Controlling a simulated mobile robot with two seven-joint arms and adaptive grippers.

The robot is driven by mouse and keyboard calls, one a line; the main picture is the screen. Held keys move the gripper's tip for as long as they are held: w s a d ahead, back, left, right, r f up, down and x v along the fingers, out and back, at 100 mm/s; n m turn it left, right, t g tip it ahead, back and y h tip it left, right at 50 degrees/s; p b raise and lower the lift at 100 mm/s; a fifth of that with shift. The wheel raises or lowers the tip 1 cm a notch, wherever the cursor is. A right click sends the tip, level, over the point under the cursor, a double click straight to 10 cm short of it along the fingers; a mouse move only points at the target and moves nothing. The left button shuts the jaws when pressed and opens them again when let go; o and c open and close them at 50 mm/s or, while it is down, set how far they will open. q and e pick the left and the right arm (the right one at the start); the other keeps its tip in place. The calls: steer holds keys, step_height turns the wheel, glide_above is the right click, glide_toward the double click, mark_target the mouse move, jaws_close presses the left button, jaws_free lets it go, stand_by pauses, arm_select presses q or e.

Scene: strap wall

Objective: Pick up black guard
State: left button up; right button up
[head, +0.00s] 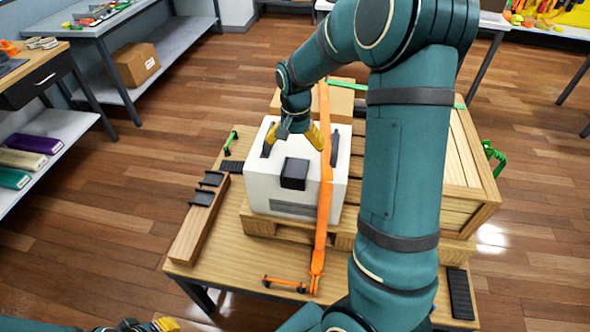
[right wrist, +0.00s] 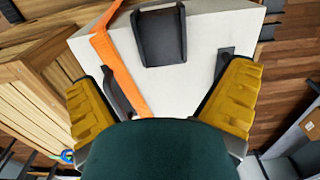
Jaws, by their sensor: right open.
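A black guard (head: 293,173) sits over the front top edge of a white box (head: 265,180). The guard also shows at the top of the right wrist view (right wrist: 160,36). My right gripper (head: 294,135) is open and empty above the box, behind the guard. Its yellow fingers are spread in the right wrist view (right wrist: 163,90), with the guard beyond them. My left gripper (head: 165,324) barely shows at the bottom edge; its jaw state is unclear.
An orange strap (head: 323,200) runs over the box right of the guard. Black handles (head: 334,148) stand on the box. A wooden crate (head: 465,165) is right, partly behind my arm. The wooden rail (head: 190,235) lies left. The tabletop front left is mostly clear.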

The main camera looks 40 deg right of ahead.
mark_target(295, 171)
step_height(295, 171, down, 9)
steer(key=shift+a+f+b, duration=0.1)
steer(key=shift+a+b, duration=0.05)
steer(key=shift+b, duration=0.6)
steer(key=c, duration=1.1)
